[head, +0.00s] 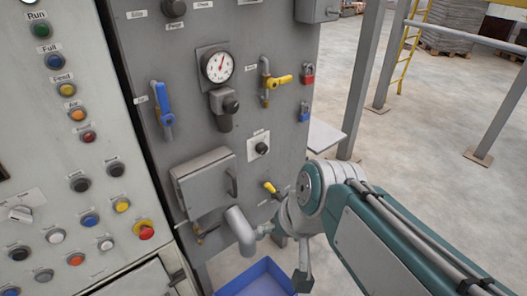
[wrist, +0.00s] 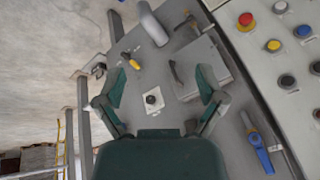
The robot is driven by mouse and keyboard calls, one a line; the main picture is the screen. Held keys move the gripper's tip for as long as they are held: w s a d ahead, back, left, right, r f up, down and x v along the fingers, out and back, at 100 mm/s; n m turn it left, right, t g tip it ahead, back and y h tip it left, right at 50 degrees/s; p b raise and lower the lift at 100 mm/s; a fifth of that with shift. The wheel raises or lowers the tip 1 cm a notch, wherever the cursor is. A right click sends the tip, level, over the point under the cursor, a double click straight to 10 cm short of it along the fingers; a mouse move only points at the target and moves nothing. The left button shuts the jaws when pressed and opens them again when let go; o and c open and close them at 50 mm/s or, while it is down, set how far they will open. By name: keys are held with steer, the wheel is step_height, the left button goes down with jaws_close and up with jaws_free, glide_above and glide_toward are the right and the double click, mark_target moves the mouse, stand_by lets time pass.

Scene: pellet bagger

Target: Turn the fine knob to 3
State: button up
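The fine knob appears to be the small black knob (head: 261,148) on a pale square plate on the grey panel, under a small label. It also shows in the wrist view (wrist: 153,98), between my fingers but apart from them. Its scale and pointer are too small to read. My gripper (wrist: 160,72) is open and empty, with its two green-padded fingers spread wide. In the head view my arm hides most of the gripper, low and right of the knob.
A pressure gauge (head: 219,66) and black regulator sit above left. A yellow lever valve (head: 278,81), red padlock (head: 308,73) and blue lever (head: 164,104) are nearby. A grey hinged box (head: 203,182), bent pipe (head: 240,229) and blue bin (head: 256,280) lie below. Buttons fill the left cabinet.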

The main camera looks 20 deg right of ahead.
steer(key=w+a+f+m+g+y, duration=0.15)
steer(key=w+a+m+y, duration=0.25)
steer(key=w+m+y, duration=0.45)
steer(key=m+t+h, duration=0.3)
steer(key=m+t, duration=1.1)
steer(key=m, duration=0.6)
glide_toward(265, 151)
steer(key=x, duration=1)
steer(key=shift+w+a+f, duration=0.1)
steer(key=shift+w+a, duration=0.15)
steer(key=shift+w, duration=0.1)
steer(key=c, duration=1.1)
